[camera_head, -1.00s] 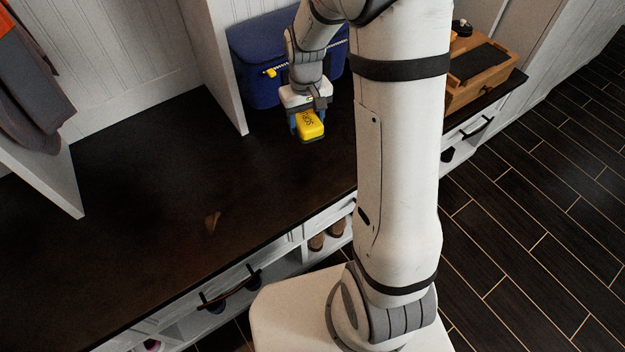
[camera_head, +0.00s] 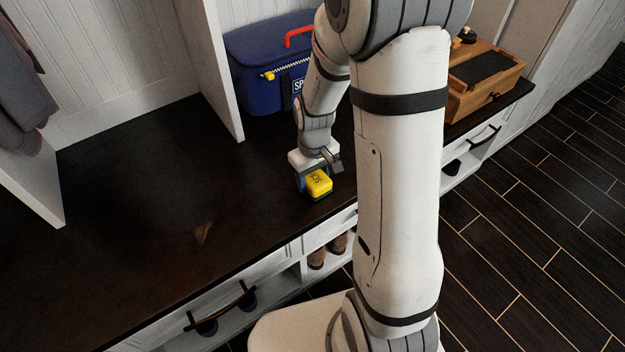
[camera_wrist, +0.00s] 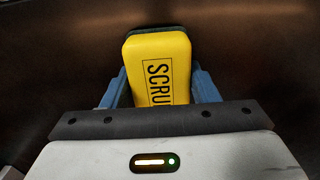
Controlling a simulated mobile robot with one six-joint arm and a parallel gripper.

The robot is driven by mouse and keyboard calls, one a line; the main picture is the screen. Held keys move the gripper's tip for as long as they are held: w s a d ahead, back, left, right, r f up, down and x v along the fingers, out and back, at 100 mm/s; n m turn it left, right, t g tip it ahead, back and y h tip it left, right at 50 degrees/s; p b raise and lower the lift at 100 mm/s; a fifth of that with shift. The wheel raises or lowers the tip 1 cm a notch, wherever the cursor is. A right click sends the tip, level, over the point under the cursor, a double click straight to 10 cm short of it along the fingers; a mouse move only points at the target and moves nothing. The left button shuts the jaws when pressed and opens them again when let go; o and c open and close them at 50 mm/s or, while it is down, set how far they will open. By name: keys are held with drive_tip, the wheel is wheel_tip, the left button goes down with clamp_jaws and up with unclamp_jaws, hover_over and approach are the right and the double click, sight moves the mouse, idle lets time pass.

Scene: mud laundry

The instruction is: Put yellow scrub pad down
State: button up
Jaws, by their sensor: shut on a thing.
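The yellow scrub pad (camera_head: 319,182) has a dark underside and black lettering. It is in my gripper (camera_head: 316,184), over the dark bench top (camera_head: 130,200) near its front edge. In the wrist view the pad (camera_wrist: 158,62) sits between the two blue fingers of my gripper (camera_wrist: 160,88), which are shut on its sides. The pad is close to the bench surface; I cannot tell whether it touches.
A blue bag (camera_head: 262,68) with a red handle stands at the back of the bench. A wooden box (camera_head: 484,80) is at the right end. A white divider (camera_head: 212,70) rises left of the bag. The bench to the left is clear.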

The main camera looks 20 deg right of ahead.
sight(314, 175)
drive_tip(key=shift+f, duration=0.2)
drive_tip(key=o, duration=1)
drive_tip(key=shift+o, duration=0.2)
drive_tip(key=shift+r, duration=0.1)
wheel_tip(314, 175, up, 12)
drive_tip(key=p, duration=0.5)
drive_tip(key=s+r+m, duration=0.1)
drive_tip(key=s+r, duration=0.3)
drive_tip(key=s, duration=0.2)
drive_tip(key=s+r+m+t, duration=0.1)
drive_tip(key=s+r+m, duration=0.1)
drive_tip(key=s+r, duration=0.2)
drive_tip(key=s, duration=0.3)
drive_tip(key=shift+s+a+m, duration=0.3)
